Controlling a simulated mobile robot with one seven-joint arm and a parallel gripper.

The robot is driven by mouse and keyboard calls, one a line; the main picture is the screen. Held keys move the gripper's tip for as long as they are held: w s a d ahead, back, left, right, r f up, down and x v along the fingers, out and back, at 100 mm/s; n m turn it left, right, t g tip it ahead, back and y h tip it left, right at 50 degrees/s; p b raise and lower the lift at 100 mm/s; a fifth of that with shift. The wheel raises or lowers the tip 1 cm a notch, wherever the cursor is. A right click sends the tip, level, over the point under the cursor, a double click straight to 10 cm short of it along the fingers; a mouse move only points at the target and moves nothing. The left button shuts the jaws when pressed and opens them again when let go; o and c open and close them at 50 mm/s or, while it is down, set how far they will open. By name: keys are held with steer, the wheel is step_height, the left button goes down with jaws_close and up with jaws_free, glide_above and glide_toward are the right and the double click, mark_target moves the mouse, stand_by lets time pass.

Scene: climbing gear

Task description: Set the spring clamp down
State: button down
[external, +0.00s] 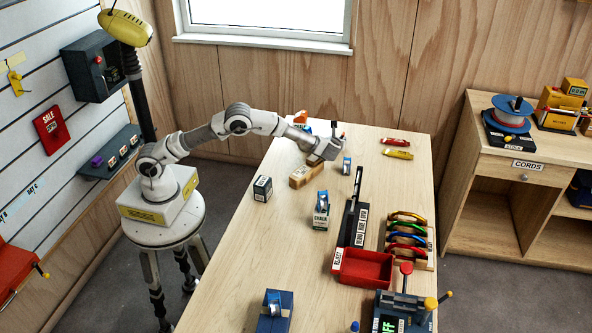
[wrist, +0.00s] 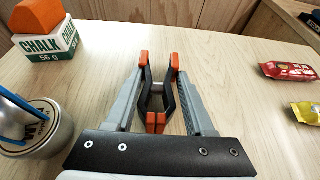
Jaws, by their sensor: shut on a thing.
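The spring clamp is black with orange tips and an orange end. It shows in the wrist view (wrist: 158,122) between the two grey fingers of my gripper (wrist: 158,85), which is shut on it. In the external view my gripper (external: 333,143) is over the far part of the wooden table, and the clamp is too small there to make out clearly. Bare tabletop shows beyond the clamp in the wrist view. I cannot tell whether the clamp touches the table.
An orange-topped chalk box (wrist: 45,38) and a can (wrist: 35,130) stand to the left in the wrist view. A red bar (wrist: 288,71) and a yellow bar (wrist: 306,112) lie to the right. A red bin (external: 366,268) is nearer on the table (external: 285,225).

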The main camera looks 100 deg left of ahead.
steer(key=shift+f, duration=0.2)
steer(key=shift+c, duration=1.3)
jaws_free()
steer(key=shift+r, duration=0.1)
steer(key=shift+d+r, duration=0.15)
steer(key=p+v, duration=0.1)
steer(key=v, duration=1)
steer(key=shift+d+r, duration=0.1)
steer(key=shift+d, duration=0.25)
